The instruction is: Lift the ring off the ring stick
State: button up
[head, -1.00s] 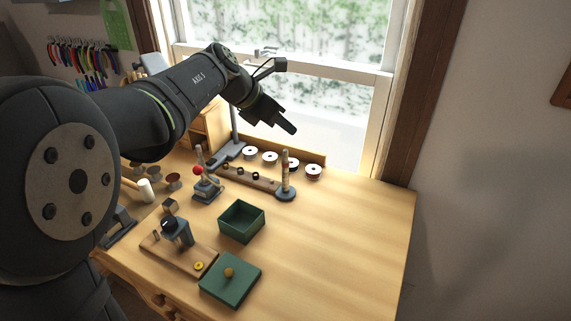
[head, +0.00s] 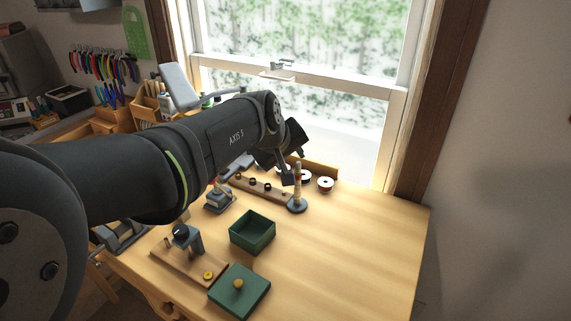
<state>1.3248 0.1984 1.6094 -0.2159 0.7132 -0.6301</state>
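The ring stick (head: 298,188) is a pale, banded upright post on a round dark base, near the back of the bench. The ring on it is too small to make out apart from the bands. My gripper (head: 288,178) is low at the upper part of the stick, with a dark finger just left of the post. The view does not show whether it touches the stick. My arm hides most of the gripper, so its opening cannot be seen.
A wooden rail (head: 262,187) with dark knobs lies left of the stick, and spools (head: 325,184) stand behind it. An open green box (head: 252,232) and a green lid (head: 239,291) with a yellow knob are in front. The bench's right side is clear.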

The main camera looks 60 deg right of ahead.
aim_at(298, 167)
jog(key=shift+d+f+m+t+h, duration=0.15)
jog(key=shift+d+f+m, duration=0.5)
jog(key=shift+f+m, duration=0.75)
jog(key=shift+d+f+m+t+h, duration=0.1)
jog(key=shift+d+f+m+t, duration=0.15)
jog(key=shift+d+f+m, duration=1.05)
jog(key=shift+d+f+m+t+h, duration=0.15)
jog(key=shift+f+m, duration=0.75)
jog(key=shift+m, duration=1.1)
jog(key=shift+a, duration=0.1)
jog(key=c, duration=0.7)
jog(key=shift+c, duration=0.4)
jog(key=shift+r, duration=1.25)
grip_shut()
jog(key=shift+r, duration=1.1)
